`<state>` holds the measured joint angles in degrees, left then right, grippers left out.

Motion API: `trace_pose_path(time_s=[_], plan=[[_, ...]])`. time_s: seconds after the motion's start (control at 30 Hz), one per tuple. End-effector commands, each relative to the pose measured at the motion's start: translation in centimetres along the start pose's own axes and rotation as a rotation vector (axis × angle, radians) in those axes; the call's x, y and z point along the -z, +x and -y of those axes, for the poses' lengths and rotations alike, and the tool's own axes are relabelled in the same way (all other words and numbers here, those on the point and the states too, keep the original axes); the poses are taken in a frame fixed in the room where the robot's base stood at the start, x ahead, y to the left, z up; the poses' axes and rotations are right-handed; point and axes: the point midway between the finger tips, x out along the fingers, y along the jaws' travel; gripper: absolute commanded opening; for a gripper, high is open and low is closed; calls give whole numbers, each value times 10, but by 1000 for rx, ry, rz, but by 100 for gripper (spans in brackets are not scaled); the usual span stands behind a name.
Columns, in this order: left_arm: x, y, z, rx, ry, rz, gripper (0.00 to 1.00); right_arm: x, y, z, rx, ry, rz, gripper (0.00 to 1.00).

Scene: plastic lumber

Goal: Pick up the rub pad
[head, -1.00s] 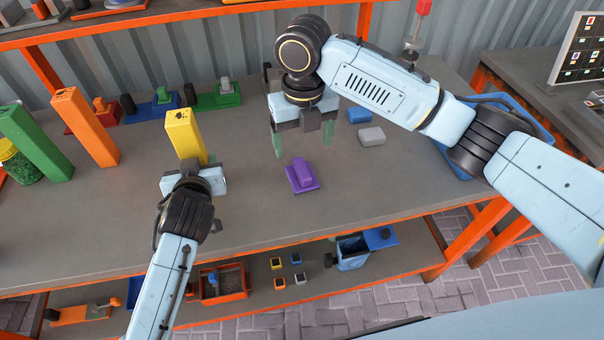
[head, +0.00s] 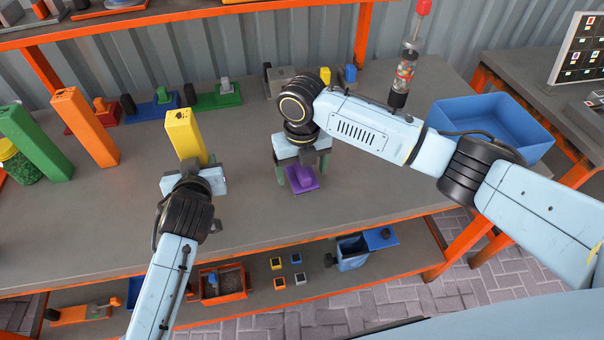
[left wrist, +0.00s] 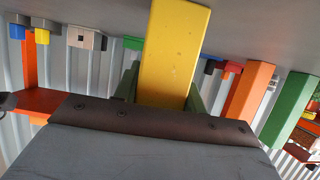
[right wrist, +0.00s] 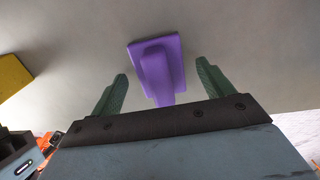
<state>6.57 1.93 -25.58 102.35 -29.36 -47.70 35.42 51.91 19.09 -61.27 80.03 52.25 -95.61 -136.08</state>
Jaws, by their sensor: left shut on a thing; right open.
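The rub pad appears to be the purple block with a raised handle (head: 302,181) lying on the table; it also shows in the right wrist view (right wrist: 157,68). My right gripper (head: 301,176) is open above it, and its green fingers stand to either side of the handle. In the right wrist view the right gripper (right wrist: 160,88) has nothing between its fingertips but a view of the pad ahead. My left gripper (head: 196,166) is shut on a yellow upright block (head: 184,135), which also fills the middle of the left wrist view (left wrist: 172,55).
An orange block (head: 84,125) and a green block (head: 35,142) stand at the left. A blue bin (head: 490,125) stands at the right. The table right of the pad is clear.

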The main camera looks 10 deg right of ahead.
Motion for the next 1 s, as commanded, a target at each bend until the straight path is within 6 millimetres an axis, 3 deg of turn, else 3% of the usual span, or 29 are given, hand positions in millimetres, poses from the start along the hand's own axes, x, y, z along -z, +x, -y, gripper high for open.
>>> trace_pose_path(time_s=[0.03,0.43,0.73,1.0], plan=[[-1,0,0,0,0,2,3,0,0,0,0,0,0,80],[-1,0,0,0,0,2,3,0,-1,0,-1,0,1,30],[-1,0,0,0,0,2,3,-1,-9,0,-2,0,3,29],[-1,0,0,0,0,2,3,-2,-60,0,-1,0,6,29]])
